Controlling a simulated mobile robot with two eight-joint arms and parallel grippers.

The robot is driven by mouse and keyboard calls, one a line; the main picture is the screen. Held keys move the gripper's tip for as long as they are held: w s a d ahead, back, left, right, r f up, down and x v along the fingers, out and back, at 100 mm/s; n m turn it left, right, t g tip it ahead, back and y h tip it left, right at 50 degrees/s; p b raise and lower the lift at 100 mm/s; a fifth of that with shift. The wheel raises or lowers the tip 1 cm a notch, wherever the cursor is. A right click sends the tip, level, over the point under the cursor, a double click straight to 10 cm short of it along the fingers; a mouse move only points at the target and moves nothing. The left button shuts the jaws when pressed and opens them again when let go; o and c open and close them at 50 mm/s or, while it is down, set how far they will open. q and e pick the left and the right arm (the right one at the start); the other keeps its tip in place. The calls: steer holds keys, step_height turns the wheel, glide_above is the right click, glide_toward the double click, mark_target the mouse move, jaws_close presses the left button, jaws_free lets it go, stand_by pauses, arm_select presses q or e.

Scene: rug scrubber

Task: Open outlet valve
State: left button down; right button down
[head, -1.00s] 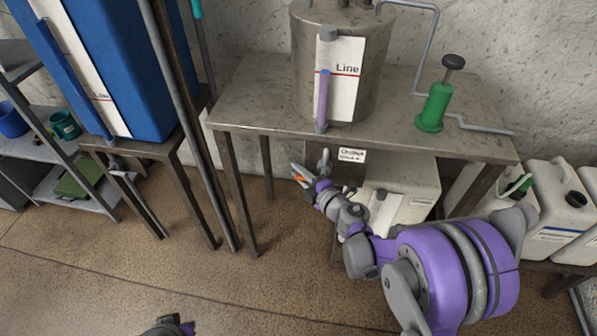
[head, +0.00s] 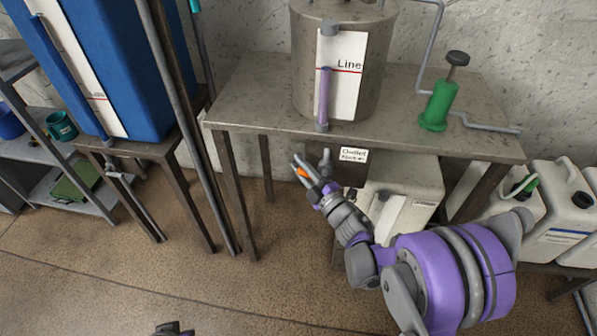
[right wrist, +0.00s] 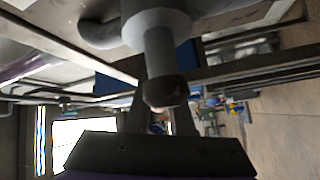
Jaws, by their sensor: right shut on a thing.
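My right gripper (head: 299,164) is under the front edge of the metal table, just left of the sign reading Outlet. A grey pipe fitting (head: 326,160) of the outlet valve shows beside it. In the right wrist view the grey valve fitting (right wrist: 155,28) has a stem with a dark end (right wrist: 165,91), and my right gripper's fingers (right wrist: 160,118) lie on either side of that end. The gripper is shut on this part. A small orange patch shows between the fingers in the head view.
A metal tank (head: 345,85) with a Line gauge stands on the table (head: 250,95). A green hand pump (head: 440,105) is on its right. White canisters (head: 565,215) stand at the right. A blue tank (head: 165,90) on a stand is at the left. The floor in front is clear.

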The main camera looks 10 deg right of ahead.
steer(key=r+m+t+b, duration=0.1)
steer(key=m, duration=0.1)
steer(key=d+r+m+t+h+b, duration=0.1)
steer(key=m+t, duration=0.1)
steer(key=s+d+r+m+t+h+b, duration=0.1)
steer(key=m+t, duration=0.1)
steer(key=shift+m, duration=0.4)
steer(key=m+t+h, duration=0.1)
steer(key=m, duration=0.1)
steer(key=d+m+h, duration=0.1)
steer(key=r+m+t+h+b, duration=0.1)
steer(key=m+h, duration=0.1)
steer(key=shift+s+d+m+t, duration=0.3)
steer(key=shift+s+d, duration=0.05)
steer(key=shift+s+d+r+m+t+h+b, duration=0.15)
steer(key=shift+d+m+h, duration=0.2)
steer(key=shift+m+h, duration=0.95)
steer(key=shift+s+d+r+m+t+h+b, duration=0.15)
steer(key=shift+d+m+h, duration=0.15)
steer(key=shift+m+h, duration=0.95)
steer(key=shift+s+d+r+m+h+b, duration=0.15)
steer(key=shift+d+m+h, duration=0.2)
steer(key=shift+m+h, duration=0.9)
steer(key=shift+f+m, duration=0.1)
steer(key=shift+m, duration=0.2)
steer(key=c, duration=0.8)
jaws_free()
steer(key=v, duration=1.1)
steer(key=shift+d+b, duration=0.1)
steer(key=shift+b, duration=0.3)
